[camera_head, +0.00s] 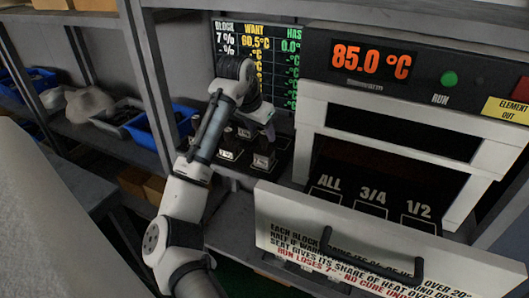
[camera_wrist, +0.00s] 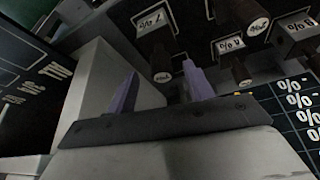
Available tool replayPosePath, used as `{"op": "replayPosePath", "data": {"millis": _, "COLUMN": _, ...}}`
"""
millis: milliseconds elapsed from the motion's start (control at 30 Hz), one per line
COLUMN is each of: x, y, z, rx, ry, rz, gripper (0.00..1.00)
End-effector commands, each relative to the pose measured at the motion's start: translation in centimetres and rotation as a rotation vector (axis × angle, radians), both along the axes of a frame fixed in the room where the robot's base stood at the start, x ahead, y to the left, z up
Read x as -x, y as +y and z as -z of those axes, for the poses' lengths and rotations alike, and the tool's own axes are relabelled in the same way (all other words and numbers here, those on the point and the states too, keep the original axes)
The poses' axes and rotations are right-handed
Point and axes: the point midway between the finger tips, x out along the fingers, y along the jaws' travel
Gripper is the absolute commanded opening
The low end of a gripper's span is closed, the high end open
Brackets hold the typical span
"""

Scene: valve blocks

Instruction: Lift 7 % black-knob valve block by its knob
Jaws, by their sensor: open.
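In the head view, my gripper (camera_head: 266,118) hangs over the dark valve blocks (camera_head: 262,157) on the shelf. The labels there are too small to read.
Other labelled blocks (camera_wrist: 230,43) stand close to the right in the wrist view. An oven (camera_head: 410,135) reading 85.0 °C, with an open white drawer front (camera_head: 380,240), is to the right. A display board (camera_head: 283,60) is behind. Blue bins (camera_head: 140,125) sit left.

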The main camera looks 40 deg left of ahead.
Motion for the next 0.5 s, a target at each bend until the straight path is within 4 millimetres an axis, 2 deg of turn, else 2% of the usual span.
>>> {"op": "replayPosePath", "data": {"millis": 300, "x": -1.7, "y": 0.1, "z": 3.8, "rx": 0.001, "ry": 0.001, "rz": -0.001, "gripper": 0.52}}
{"op": "replayPosePath", "data": {"millis": 500, "x": -1.9, "y": 0.2, "z": 4.4, "rx": 0.0, "ry": 0.0, "rz": 0.0, "gripper": 0.52}}
